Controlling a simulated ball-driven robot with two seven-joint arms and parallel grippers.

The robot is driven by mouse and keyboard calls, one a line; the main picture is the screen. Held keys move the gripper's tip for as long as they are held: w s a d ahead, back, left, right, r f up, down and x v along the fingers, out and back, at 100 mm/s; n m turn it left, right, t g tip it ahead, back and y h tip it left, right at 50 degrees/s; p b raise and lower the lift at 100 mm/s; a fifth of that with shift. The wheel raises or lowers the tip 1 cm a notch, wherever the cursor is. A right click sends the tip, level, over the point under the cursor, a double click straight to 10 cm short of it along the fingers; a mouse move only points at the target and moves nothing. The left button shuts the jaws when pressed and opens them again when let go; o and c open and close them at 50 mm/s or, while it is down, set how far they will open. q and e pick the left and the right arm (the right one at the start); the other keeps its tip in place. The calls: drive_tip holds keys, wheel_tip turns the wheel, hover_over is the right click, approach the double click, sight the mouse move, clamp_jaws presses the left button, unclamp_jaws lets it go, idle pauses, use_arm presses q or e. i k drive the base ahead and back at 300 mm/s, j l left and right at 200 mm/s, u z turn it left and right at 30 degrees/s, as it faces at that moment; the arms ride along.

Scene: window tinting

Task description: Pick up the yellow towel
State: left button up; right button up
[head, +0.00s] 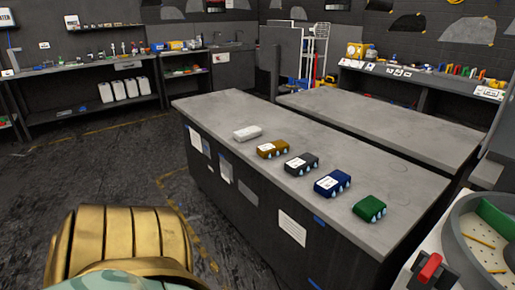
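The yellow towel (272,149) is a folded, dark mustard bundle with a white label on top. It lies on the grey top of the near workbench (225,110), in a row of similar bundles. A white one (247,133) lies just beyond it to the left. A dark grey one (301,163), a blue one (332,183) and a green one (369,208) lie nearer, to the right. Small light blue drop shapes show along its front side. Nothing touches the yellow towel. Neither of my grippers is in view.
A second grey bench (390,125) stands behind the near one. A round grey tub (480,240) with a red-handled part (430,268) is at the lower right. Shelves with tools and white jugs (125,89) line the back left wall. Open dark floor (90,160) lies left.

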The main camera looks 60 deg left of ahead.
sight(270, 149)
drive_tip(key=u, duration=1.85)
